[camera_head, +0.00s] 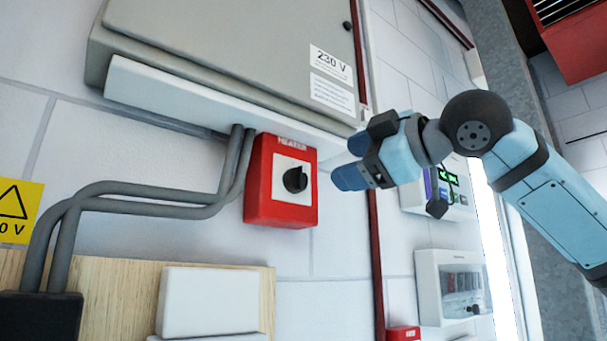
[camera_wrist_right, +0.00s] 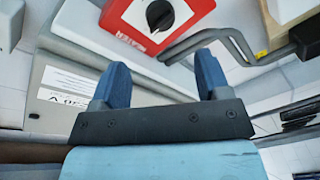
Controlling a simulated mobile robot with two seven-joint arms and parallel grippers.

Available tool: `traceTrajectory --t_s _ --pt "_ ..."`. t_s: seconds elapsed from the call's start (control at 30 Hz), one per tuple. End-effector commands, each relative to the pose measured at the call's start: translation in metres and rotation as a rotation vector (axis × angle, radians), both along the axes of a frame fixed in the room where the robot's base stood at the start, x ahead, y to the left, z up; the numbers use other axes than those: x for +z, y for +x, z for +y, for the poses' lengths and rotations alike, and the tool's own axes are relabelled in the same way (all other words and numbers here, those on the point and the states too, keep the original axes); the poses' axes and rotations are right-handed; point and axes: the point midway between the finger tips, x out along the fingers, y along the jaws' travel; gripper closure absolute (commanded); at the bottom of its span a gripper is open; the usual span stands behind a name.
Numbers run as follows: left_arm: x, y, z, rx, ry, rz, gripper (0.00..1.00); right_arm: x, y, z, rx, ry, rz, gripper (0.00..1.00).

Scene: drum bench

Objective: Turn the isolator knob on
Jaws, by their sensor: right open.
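The isolator is a red box with a white face plate (camera_head: 284,181) on the wall under the grey cabinet. Its black round knob (camera_head: 295,180) sits in the middle of the plate. The knob also shows in the right wrist view (camera_wrist_right: 160,15), near the top edge, beyond the fingertips. My right gripper (camera_head: 349,160) is to the right of the box, apart from it, with blue fingers pointing left. In the right wrist view its two fingers (camera_wrist_right: 160,75) are spread with nothing between them. My left gripper is in neither view.
The grey 230 V cabinet (camera_head: 230,45) overhangs the box. Grey conduits (camera_head: 150,198) run up just left of it. A dark red vertical pipe (camera_head: 376,240) and a meter box (camera_head: 452,288) are to the right. The wall right below the box is clear.

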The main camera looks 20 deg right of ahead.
Motion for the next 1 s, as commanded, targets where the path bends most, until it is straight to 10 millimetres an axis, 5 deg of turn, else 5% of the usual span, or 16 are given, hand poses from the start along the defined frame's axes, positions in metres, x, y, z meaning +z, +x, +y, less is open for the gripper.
traceTrajectory --t_s 0.4,0.87,1.0 --pt "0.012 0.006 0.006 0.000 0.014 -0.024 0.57 0.001 0.070 0.039 0.001 -0.001 0.000 0.30" --pt "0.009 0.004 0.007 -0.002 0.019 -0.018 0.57 0.000 0.082 0.046 0.001 -0.001 -0.001 0.30" --pt "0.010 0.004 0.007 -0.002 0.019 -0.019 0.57 0.000 0.082 0.046 0.001 -0.001 -0.001 0.58"
